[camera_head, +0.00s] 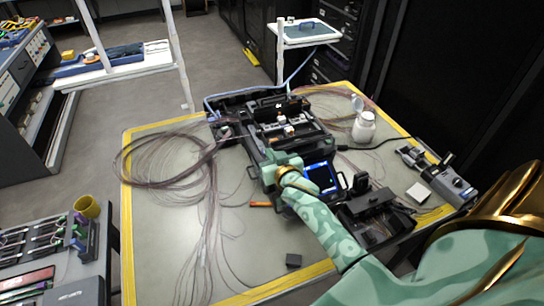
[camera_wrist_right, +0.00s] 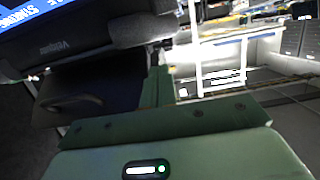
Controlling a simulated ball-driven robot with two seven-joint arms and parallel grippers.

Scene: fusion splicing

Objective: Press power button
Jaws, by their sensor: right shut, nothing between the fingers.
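The fusion splicer (camera_head: 262,150) sits on the table with a lit blue screen (camera_head: 322,178) at its front. The screen (camera_wrist_right: 45,14) also shows at the top left of the right wrist view. My right gripper (camera_head: 272,172) is at the splicer's front left corner, left of the screen. In the right wrist view the shut, empty fingers (camera_wrist_right: 158,88) point at the dark front of the splicer housing. I cannot make out the power button, and contact cannot be told. My left gripper is not in view.
The yellow-edged table (camera_head: 150,240) holds coiled fibres (camera_head: 165,160) left of the splicer. A white bottle (camera_head: 364,127), a black tray (camera_head: 375,215) and a handheld tool (camera_head: 452,185) lie to the right.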

